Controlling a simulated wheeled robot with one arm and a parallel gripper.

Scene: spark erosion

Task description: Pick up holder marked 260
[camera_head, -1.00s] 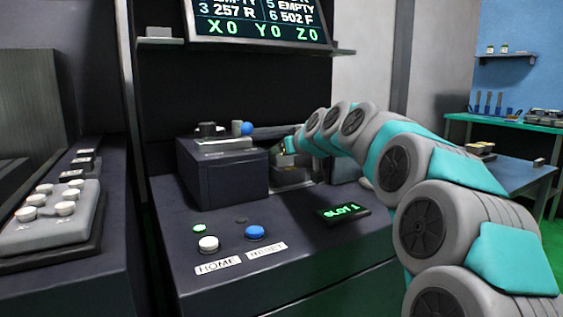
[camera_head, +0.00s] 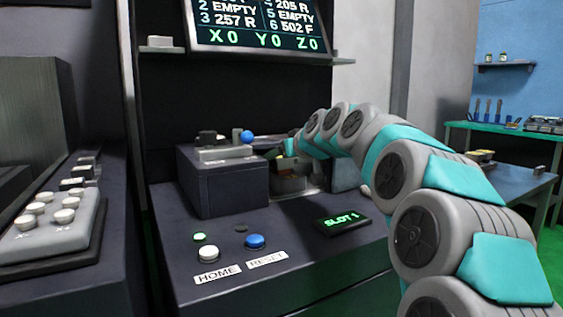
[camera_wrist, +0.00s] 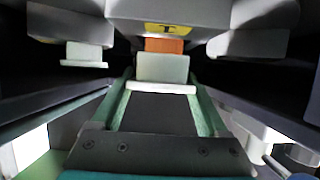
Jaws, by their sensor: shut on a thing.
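My gripper (camera_head: 283,148) reaches into the recess of the dark machine, to the right of a dark box. In the wrist view its two green-edged fingers (camera_wrist: 160,92) are shut on a pale grey block, the holder (camera_wrist: 162,70). An orange part (camera_wrist: 164,45) shows just beyond the block, below a grey body with a yellow label (camera_wrist: 168,29). Only a T-like mark is legible on that label; no 260 can be read. In the head view the held holder is hidden or too small to make out.
The dark box (camera_head: 228,190) with a blue ball (camera_head: 246,137) on top stands close left of my gripper. A SLOT 1 display (camera_head: 342,222) and HOME and RESET buttons sit in front.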

